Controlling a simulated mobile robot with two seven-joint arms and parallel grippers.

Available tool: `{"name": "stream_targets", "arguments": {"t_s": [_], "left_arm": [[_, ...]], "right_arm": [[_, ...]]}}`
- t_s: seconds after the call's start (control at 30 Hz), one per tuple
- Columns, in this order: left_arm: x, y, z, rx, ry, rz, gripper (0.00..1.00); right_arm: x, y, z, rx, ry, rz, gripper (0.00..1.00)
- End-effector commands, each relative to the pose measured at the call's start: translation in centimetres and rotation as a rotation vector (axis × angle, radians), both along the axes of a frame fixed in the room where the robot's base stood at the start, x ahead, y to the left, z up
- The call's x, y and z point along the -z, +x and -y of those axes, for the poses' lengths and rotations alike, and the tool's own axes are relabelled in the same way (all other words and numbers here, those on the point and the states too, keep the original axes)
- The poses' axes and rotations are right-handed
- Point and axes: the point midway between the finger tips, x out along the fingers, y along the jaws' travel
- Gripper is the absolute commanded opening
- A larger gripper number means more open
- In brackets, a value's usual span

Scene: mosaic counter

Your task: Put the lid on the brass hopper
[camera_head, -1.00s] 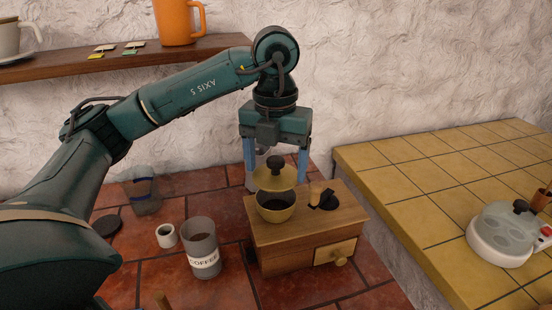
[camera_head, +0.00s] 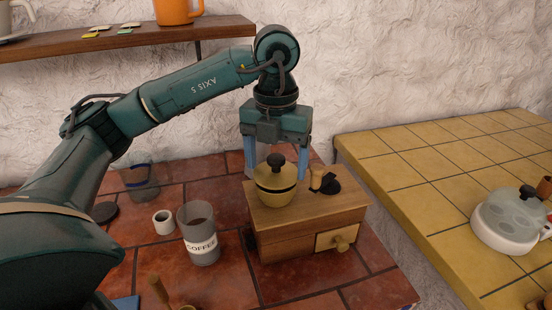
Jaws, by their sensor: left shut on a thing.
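The brass lid (camera_head: 287,179) with its dark knob lies level over the mouth of the brass hopper (camera_head: 274,199), and no gap shows between them. The hopper stands on top of the wooden grinder box (camera_head: 290,242), which has a small drawer in front. My left gripper (camera_head: 278,173) points down, its blue fingers on either side of the lid, and is shut on it. The fingertips are partly hidden behind the lid and hopper. The hopper's inside is covered. My right gripper is not in view.
A coffee canister (camera_head: 198,235), a small white cup (camera_head: 163,222) and a clear container (camera_head: 141,182) stand to the left. A yellow tiled counter (camera_head: 420,175) with a white lidded pan (camera_head: 508,222) is at right.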

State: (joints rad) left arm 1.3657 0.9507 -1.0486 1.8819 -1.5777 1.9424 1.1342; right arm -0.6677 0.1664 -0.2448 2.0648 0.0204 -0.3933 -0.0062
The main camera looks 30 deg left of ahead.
Motion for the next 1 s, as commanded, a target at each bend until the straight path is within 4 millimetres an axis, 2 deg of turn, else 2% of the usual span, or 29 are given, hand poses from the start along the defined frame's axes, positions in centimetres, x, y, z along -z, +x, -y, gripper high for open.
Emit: {"name": "stream_targets", "arguments": {"t_s": [0.57,1.0], "left_arm": [[0.01,-0.01,-0.02,0.0,0.0,0.0,0.54],[0.86,-0.02,0.0,0.0,0.0,0.0,0.54]], "right_arm": [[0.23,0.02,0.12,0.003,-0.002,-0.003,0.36],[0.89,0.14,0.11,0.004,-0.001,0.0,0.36]]}}
